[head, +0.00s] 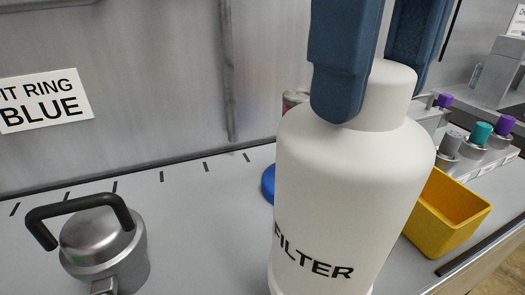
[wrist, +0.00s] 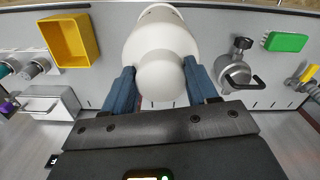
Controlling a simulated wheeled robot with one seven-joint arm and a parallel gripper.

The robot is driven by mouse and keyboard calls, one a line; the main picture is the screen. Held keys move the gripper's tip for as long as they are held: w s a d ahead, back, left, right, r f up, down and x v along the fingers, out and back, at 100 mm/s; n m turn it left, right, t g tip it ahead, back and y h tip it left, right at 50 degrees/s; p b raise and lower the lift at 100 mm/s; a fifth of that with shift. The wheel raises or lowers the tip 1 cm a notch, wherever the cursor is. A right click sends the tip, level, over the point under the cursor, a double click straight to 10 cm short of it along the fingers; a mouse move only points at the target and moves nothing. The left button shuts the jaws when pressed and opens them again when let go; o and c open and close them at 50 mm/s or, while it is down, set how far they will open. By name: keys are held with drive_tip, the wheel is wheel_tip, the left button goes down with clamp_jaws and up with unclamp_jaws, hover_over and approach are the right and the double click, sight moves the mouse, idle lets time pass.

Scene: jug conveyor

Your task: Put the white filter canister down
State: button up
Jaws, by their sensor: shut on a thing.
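The white filter canister (head: 345,190) is large in the head view, upright, with the black word FILTER on its front. My gripper (head: 370,60) is shut on the canister's narrow neck from above, one blue finger on each side. In the wrist view the canister (wrist: 160,50) lies between the two blue fingers of my gripper (wrist: 160,88). The canister's base is cut off by the lower edge of the head view, so I cannot tell whether it touches the grey counter (head: 200,220).
A metal jug with a black handle (head: 105,245) stands left. A yellow bin (head: 445,215) and a rack of capped bottles (head: 480,150) are right. A blue object (head: 268,184) is partly hidden behind the canister. A green block (wrist: 285,42) lies beyond the jug. Counter between jug and canister is clear.

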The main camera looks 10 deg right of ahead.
drive_tip(key=shift+w+a+f+p, duration=0.1)
drive_tip(key=shift+w+a+f, duration=0.15)
drive_tip(key=shift+a+f, duration=0.9)
drive_tip(key=shift+w+a+f+p, duration=0.1)
drive_tip(key=shift+w+a+f, duration=0.15)
drive_tip(key=shift+a+f, duration=0.85)
drive_tip(key=shift+w+a+f+p, duration=0.1)
drive_tip(key=shift+w+a+f, duration=0.15)
drive_tip(key=shift+a+f, duration=0.9)
drive_tip(key=shift+d+f, duration=0.45)
drive_tip(key=shift+f, duration=0.05)
drive_tip(key=shift+f, duration=0.1)
drive_tip(key=o, duration=1.5)
wheel_tip(320, 180, up, 12)
hover_over(270, 163)
drive_tip(key=w, duration=0.3)
drive_tip(key=shift+d+r, duration=0.2)
